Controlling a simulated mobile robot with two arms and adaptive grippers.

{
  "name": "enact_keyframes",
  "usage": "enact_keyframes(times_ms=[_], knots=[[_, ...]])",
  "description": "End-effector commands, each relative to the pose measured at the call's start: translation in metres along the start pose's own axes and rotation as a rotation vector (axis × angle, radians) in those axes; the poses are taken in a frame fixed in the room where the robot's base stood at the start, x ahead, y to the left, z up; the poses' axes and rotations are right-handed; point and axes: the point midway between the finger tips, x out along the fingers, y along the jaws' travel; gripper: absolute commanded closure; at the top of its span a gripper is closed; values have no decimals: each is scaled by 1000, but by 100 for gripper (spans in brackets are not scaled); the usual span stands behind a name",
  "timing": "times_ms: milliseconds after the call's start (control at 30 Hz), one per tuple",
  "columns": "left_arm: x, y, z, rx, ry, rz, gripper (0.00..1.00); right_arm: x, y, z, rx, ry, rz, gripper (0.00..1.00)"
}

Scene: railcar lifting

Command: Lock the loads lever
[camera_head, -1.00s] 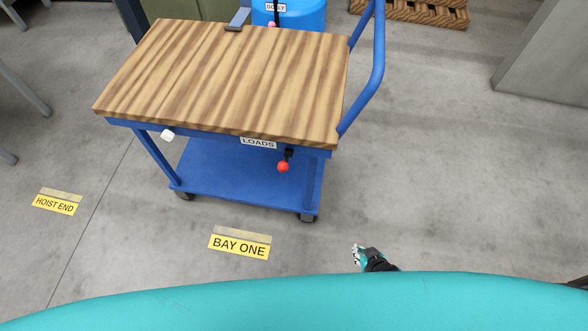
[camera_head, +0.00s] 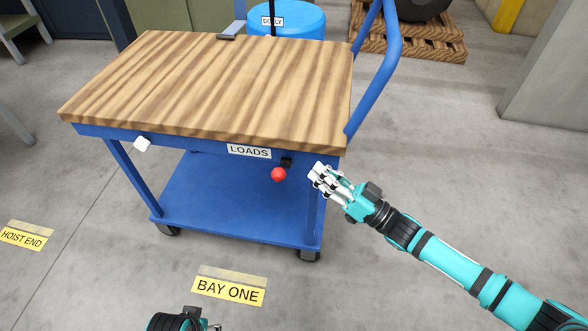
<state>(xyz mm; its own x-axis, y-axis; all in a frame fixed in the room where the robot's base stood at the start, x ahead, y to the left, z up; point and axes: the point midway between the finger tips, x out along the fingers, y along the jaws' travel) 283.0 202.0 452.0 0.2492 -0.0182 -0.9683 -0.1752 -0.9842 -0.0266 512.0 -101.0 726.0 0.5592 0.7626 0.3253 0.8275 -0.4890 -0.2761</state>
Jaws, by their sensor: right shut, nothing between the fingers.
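The loads lever has a red ball knob (camera_head: 278,174) and a black pivot (camera_head: 287,162). It sits under the tabletop edge, just right of the white LOADS label (camera_head: 249,152) on the blue cart (camera_head: 220,200). The lever points down and slightly left. My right gripper (camera_head: 317,173) is shut and empty, a short way right of the red knob and apart from it in the picture. My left gripper (camera_head: 190,321) shows only partly at the bottom edge, and its fingers are mostly cut off.
A wooden top (camera_head: 220,85) covers the cart. A white knob (camera_head: 142,144) is on its front left. A blue handle (camera_head: 375,70) rises at the right. A blue drum (camera_head: 287,20) and a wooden pallet (camera_head: 420,45) stand behind. The floor in front is clear.

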Motion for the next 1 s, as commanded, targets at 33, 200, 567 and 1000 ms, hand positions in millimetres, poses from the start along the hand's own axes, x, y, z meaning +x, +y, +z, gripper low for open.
enact_keyframes(times_ms=[33, 200, 567, 1000], knots=[[5, 0, 1, 0, 1, 0, 49, -4, -1, -5, 9, 18, -53, 100], [10, 0, 3, 0, 0, 0, 49, -17, -8, -26, 51, 64, -191, 100], [12, 0, 3, 0, 0, 0, 49, -25, -11, -37, 75, 84, -257, 100], [17, 1, 5, 1, -2, 1, 49, 5, -20, -41, 73, 88, -259, 100]])
